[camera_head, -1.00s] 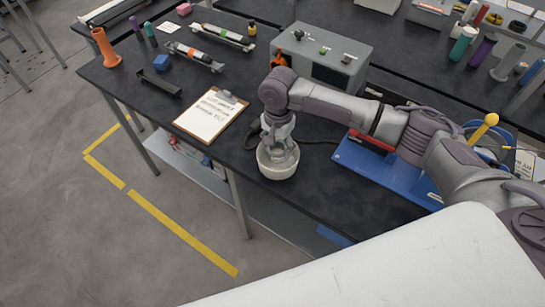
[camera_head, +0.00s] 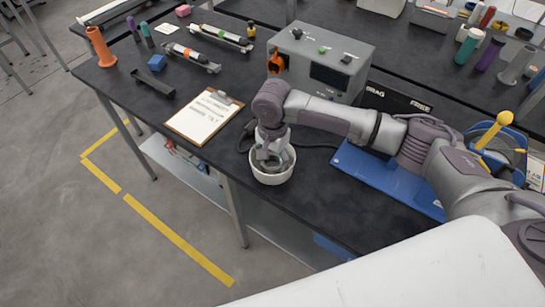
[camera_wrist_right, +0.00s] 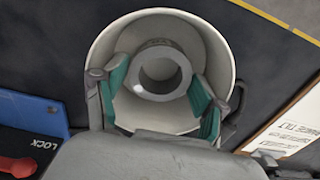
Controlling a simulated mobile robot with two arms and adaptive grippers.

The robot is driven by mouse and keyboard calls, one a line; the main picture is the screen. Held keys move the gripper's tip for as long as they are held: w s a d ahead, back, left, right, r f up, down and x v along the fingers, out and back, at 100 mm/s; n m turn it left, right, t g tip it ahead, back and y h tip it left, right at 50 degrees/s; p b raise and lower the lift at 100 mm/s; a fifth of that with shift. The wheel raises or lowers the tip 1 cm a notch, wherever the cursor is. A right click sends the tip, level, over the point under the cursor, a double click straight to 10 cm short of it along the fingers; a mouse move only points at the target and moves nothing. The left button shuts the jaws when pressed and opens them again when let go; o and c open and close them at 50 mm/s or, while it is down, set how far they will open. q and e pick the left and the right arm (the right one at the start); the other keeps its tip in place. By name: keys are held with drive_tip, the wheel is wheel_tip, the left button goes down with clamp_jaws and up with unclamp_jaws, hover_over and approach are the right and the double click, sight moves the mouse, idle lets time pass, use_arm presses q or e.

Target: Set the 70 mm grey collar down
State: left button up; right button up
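The grey collar (camera_wrist_right: 176,50) is a thick ring with a round hole, seen from above in the right wrist view. It lies within the outline of a round white tub (camera_wrist_right: 219,50), which also shows in the head view (camera_head: 272,179) near the table's front edge. My right gripper (camera_head: 272,158) points down into the tub. In the right wrist view its teal-padded fingers (camera_wrist_right: 160,80) sit on both sides of the collar, seemingly touching it. I cannot tell whether the collar touches the tub's floor. My left gripper is not in view.
A clipboard (camera_head: 204,118) lies left of the tub on the dark table (camera_head: 310,215). A grey instrument box (camera_head: 318,62) stands behind my right arm. A blue board (camera_head: 370,170) lies to the right. An orange cone-like tube (camera_head: 101,48) stands far left.

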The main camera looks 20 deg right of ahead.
drive_tip(key=shift+r, duration=0.3)
wheel_tip(320, 180, up, 12)
drive_tip(key=b, duration=0.2)
drive_tip(key=shift+f, duration=0.15)
idle(0.5)
